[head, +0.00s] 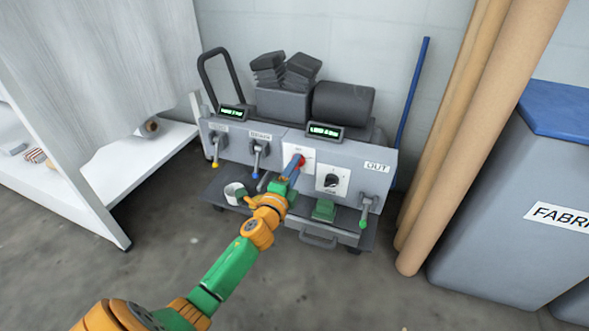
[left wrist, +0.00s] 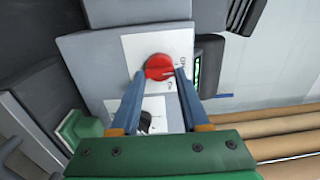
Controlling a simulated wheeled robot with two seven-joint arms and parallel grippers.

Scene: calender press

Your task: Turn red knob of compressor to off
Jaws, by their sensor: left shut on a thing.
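The compressor (head: 222,150) is a grey machine with a dark tank and two small lit displays, standing against the back wall. Its red knob (head: 301,161) sits on a white plate on the front panel, and it also shows in the left wrist view (left wrist: 159,67). My left gripper (head: 296,163) reaches the panel, its two blue fingers (left wrist: 160,85) on either side of the red knob and shut on it. The fingers hide part of the knob in the head view. My right gripper is not in view.
A black knob (head: 331,181) on a white plate is close to the right of the red one. Levers with yellow, blue and green tips line the panel. A white shelf (head: 100,205) stands left; cardboard rolls (head: 455,150) and a grey bin (head: 500,200) stand right.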

